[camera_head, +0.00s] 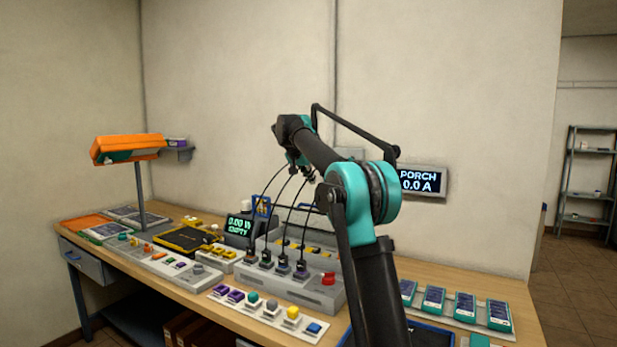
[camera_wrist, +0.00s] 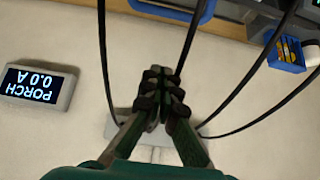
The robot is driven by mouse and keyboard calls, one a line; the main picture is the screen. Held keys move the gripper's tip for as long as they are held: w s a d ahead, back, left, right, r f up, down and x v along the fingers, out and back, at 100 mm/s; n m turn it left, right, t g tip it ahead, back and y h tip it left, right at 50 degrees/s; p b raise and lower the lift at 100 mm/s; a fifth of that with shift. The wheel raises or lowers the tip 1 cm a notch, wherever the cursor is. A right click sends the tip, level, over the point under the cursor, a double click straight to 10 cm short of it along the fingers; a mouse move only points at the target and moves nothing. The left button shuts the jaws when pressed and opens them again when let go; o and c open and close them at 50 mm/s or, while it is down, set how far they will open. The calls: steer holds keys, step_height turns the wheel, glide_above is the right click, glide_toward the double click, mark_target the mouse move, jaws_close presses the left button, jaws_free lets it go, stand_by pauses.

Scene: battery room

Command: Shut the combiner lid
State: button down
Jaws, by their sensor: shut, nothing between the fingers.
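The combiner appears to be the grey box (camera_head: 318,294) on the bench in the head view, with black cables plugged into its front part and yellow parts inside. A grey panel behind it, partly hidden by the cables and my arm, looks like its raised lid; its exact angle is unclear. My gripper (camera_head: 308,179) is above and behind the box, near the wall, small and partly hidden among the cables. In the wrist view my gripper (camera_wrist: 161,78) has its fingers together and holds nothing. The lid cannot be made out for certain in the wrist view.
Black cables arch over the box, close to my gripper. A PORCH display (camera_head: 422,181) is on the wall; it also shows in the wrist view (camera_wrist: 38,85). A button strip (camera_head: 266,308) lies in front of the box. An orange lamp (camera_head: 128,148) stands left.

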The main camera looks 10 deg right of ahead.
mark_target(303, 214)
steer(key=f, duration=0.2)
steer(key=w+f, duration=0.1)
steer(key=f, duration=0.1)
steer(key=d+f, duration=0.1)
steer(key=f, duration=0.1)
steer(key=shift+w+f, duration=0.2)
steer(key=shift+f, duration=0.1)
steer(key=shift+s+a+f, duration=0.2)
steer(key=shift+s+f, duration=0.05)
steer(key=shift+f, duration=0.05)
